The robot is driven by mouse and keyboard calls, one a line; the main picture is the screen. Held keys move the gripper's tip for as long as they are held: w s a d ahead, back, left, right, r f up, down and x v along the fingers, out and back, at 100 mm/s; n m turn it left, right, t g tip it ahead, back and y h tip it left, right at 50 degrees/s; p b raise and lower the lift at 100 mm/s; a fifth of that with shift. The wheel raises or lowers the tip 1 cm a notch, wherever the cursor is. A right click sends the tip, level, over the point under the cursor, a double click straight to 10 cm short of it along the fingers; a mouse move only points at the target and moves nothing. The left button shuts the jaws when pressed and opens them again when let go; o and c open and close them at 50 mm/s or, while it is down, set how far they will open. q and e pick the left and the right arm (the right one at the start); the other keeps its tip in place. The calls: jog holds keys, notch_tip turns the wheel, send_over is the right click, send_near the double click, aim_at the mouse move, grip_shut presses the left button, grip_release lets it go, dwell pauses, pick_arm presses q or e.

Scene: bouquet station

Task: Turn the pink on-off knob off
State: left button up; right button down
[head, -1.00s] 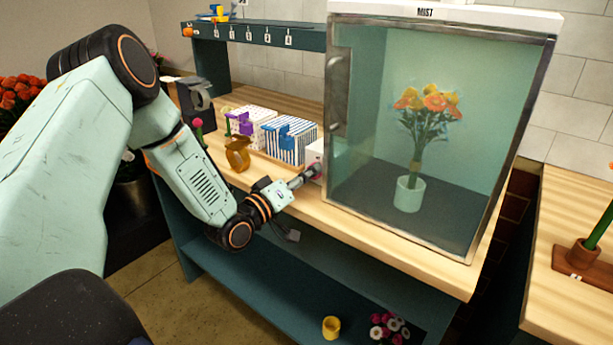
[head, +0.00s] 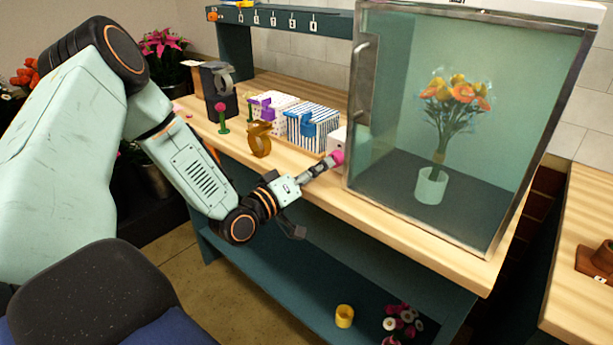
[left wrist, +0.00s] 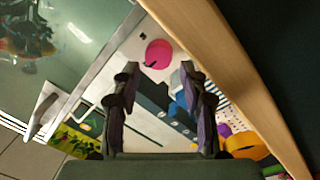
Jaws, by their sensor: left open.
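The pink knob (head: 338,157) is on the front of a small white box (head: 336,139), just left of the glass misting cabinet (head: 357,80). It also shows in the left wrist view as a pink disc (left wrist: 158,54) with a small dark mark at its lower left. My left gripper (head: 328,166) is right in front of the knob in the head view. In the left wrist view my open fingers (left wrist: 159,78) point toward the knob, which lies just beyond and between their tips. I cannot tell whether they touch it. My right gripper is not in view.
The cabinet holds orange flowers in a white vase (head: 430,186), with its door handle (head: 360,80) close to the knob. A yellow cup (head: 344,316) is on the lower shelf.

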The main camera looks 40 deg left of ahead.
pick_arm(q)
jog(key=shift+s+a+f, duration=0.1)
jog(key=shift+s+a, duration=0.05)
jog(key=shift+s, duration=1.85)
